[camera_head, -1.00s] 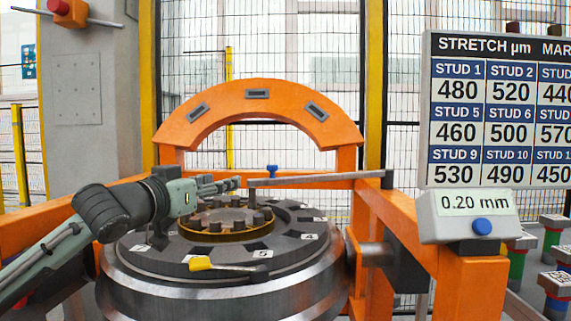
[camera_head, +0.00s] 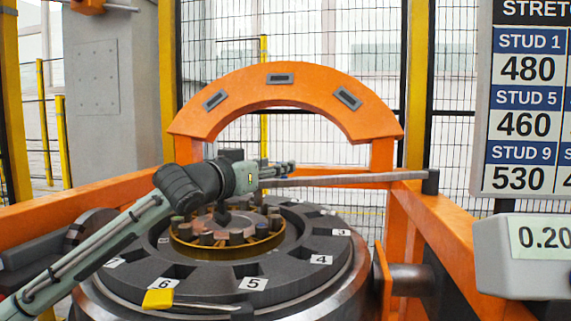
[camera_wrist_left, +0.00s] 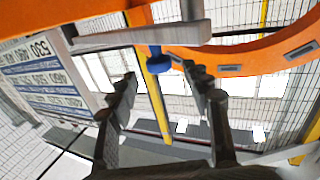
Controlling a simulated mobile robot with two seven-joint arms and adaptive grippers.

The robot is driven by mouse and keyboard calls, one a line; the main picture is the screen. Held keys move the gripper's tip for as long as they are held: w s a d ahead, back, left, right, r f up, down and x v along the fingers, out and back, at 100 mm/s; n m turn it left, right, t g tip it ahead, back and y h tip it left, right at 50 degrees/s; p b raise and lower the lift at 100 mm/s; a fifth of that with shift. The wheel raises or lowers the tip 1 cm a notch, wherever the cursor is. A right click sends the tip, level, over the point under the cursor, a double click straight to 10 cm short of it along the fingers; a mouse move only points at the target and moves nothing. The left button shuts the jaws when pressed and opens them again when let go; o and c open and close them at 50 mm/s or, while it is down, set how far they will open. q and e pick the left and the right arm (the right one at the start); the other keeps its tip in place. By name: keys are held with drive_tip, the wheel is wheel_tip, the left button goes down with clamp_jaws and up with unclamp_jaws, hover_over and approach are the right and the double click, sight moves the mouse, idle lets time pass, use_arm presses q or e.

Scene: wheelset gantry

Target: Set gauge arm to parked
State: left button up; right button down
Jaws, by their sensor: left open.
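The gauge arm (camera_head: 350,180) is a long grey bar. It runs left from a dark pivot post (camera_head: 431,182) on the orange frame, out over the wheel hub. In the left wrist view the bar (camera_wrist_left: 140,39) crosses the upper part, with a blue knob (camera_wrist_left: 158,64) on it. My left gripper (camera_head: 289,168) is at the bar's free end and open. In the left wrist view its fingers (camera_wrist_left: 160,76) stand on either side of the knob; whether they touch it I cannot tell. The knob is hidden in the head view. My right gripper is not in view.
An orange arch (camera_head: 285,82) stands behind the wheel. The round wheel assembly (camera_head: 335,262) has numbered slots, upright studs and a yellow-handled tool (camera_head: 158,299) on top. A gauge readout box (camera_head: 505,270) and stretch board (camera_head: 483,150) are at the right.

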use_arm(q)
drive_tip(key=shift+x, duration=2.25)
clamp_jaws()
